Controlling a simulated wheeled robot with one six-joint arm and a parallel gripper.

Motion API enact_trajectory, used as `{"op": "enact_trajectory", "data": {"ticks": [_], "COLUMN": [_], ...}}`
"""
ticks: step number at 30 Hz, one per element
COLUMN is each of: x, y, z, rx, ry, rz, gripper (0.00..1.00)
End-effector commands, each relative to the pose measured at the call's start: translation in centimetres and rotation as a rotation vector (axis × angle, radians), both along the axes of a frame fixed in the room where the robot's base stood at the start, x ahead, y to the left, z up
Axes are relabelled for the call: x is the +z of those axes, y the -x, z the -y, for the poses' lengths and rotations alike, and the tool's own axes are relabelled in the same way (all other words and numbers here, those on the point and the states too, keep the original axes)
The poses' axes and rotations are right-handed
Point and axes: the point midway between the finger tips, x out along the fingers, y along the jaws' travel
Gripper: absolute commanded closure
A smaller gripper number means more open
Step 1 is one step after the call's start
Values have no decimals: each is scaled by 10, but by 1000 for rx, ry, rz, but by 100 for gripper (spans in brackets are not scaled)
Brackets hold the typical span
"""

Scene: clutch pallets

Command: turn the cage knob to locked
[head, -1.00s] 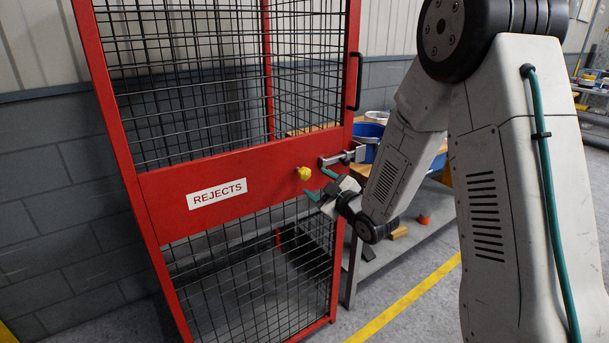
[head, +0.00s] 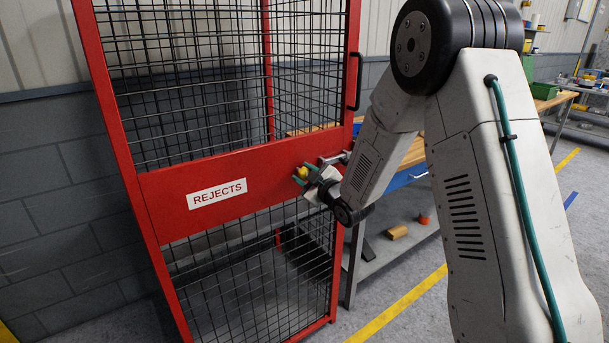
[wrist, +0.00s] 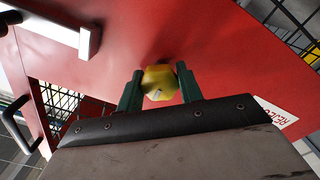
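The yellow cage knob (head: 302,173) sits on the red middle panel of the cage door, right of the REJECTS label. In the wrist view the knob (wrist: 159,82) fills the gap between my two green fingers, with a small pale mark on its face. My gripper (head: 304,173) reaches the panel from the right. Its fingers (wrist: 160,85) lie one on each side of the knob and appear to touch it. The gripper looks shut on the knob. Part of the knob is hidden behind the fingers in the head view.
The red cage door panel (head: 160,211) carries a white REJECTS label (head: 217,194). A grey latch bar (head: 335,158) projects just right of the knob, close to my gripper. A black handle (head: 355,82) is above. A workbench stands behind my arm.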

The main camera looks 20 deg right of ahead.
Motion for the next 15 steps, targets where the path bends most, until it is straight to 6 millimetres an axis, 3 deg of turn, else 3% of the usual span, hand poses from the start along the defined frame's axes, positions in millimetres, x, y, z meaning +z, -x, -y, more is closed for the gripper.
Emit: {"op": "enact_trajectory", "data": {"ticks": [15], "x": [0], "y": [0], "z": [0], "rx": [1], "ry": [-112], "rz": [-36], "gripper": [86]}}
